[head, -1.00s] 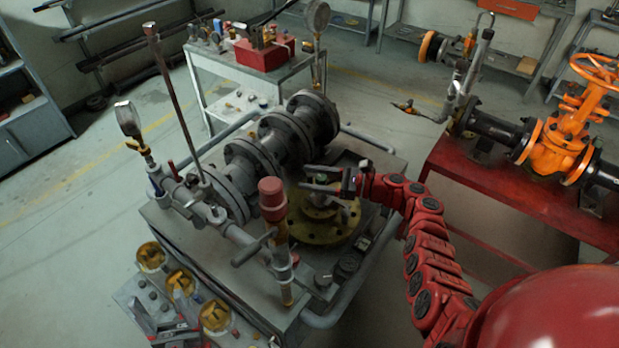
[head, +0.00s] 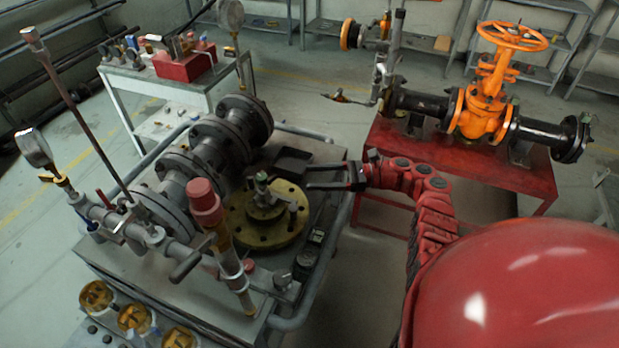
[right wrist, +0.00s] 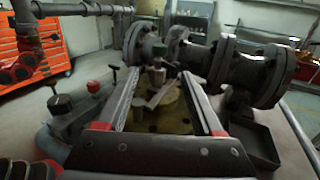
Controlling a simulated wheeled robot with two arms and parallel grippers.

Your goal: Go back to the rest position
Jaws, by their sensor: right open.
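My right gripper (head: 308,178) is open and empty, held above the right edge of the grey cart, to the right of the brass flange (head: 285,232). The flange lies on the cart top with a valve stem piece (head: 262,186) standing at its middle. In the right wrist view the two jaws (right wrist: 160,92) reach forward wide apart, with the brass flange (right wrist: 172,112) beyond and between them. The orange gate valve (head: 482,112) with its handwheel (head: 512,36) stands on the red bench at the right. My left gripper does not show.
The grey cart (head: 100,262) carries a dark flanged pipe (head: 205,150) and a red-capped post (head: 205,200). A black tray (head: 292,162) lies near the gripper. The red bench (head: 460,165) stands behind my right arm. Open floor lies between cart and bench.

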